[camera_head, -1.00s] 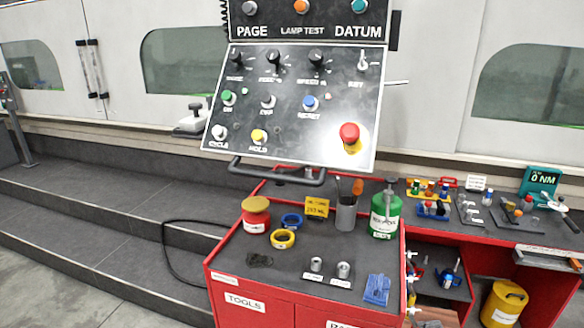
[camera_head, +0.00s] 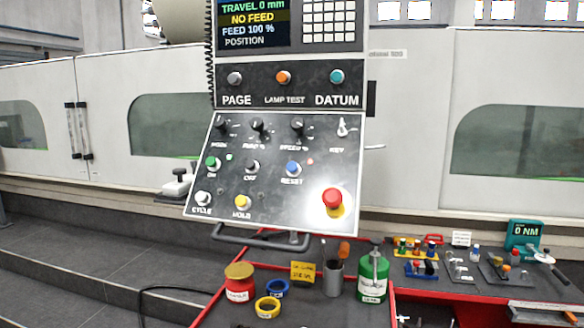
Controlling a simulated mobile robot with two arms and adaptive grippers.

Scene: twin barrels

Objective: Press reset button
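The reset button (camera_head: 293,168) is a blue round button on the sloped black control panel (camera_head: 270,205), with the label RESET under it. A small red light sits at its upper right. The green ON button (camera_head: 213,163) and the black OFF button (camera_head: 252,166) are to its left. The yellow HOLD button (camera_head: 242,202) and white CYCLE button (camera_head: 203,198) are lower left. A large red mushroom button (camera_head: 332,199) is at lower right. Neither of my grippers shows in the head view, and nothing covers the reset button.
Above are the PAGE, LAMP TEST and DATUM buttons, and a screen (camera_head: 252,25) with a keypad. A handle bar (camera_head: 262,239) runs below the panel. A red cart stands under it with a green canister (camera_head: 372,278), a red jar (camera_head: 239,284) and tape rolls. Steps lie at left.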

